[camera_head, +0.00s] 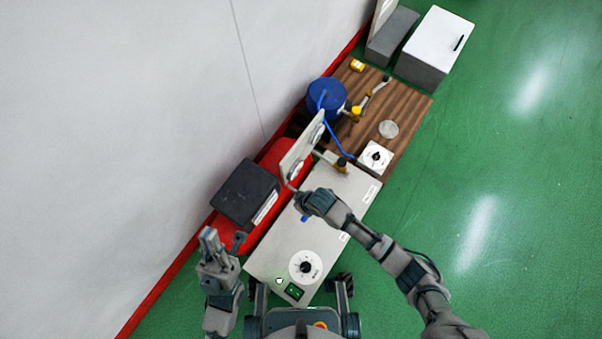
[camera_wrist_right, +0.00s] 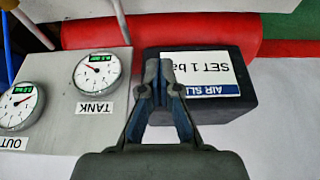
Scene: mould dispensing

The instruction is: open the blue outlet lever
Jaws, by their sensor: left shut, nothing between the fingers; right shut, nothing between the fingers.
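A small blue part (camera_head: 304,218), which may be the outlet lever, shows on the grey bench-top unit (camera_head: 330,252), partly covered by my right gripper. My right gripper (camera_head: 300,203) is over the unit, near the lower end of the upright gauge panel (camera_head: 296,152). In the right wrist view its fingers (camera_wrist_right: 165,68) are shut and empty, in front of a dark box. That view shows the panel (camera_wrist_right: 62,115) with gauges marked TANK and OUT, but no blue lever. My left gripper (camera_head: 209,237) is shut and empty, left of the unit and apart from it.
A dark box (camera_head: 244,190) with a label sits by a red tank (camera_head: 285,160) near the wall. A blue container (camera_head: 325,97) and a wooden table (camera_head: 402,108) stand farther back. Green floor is clear at right.

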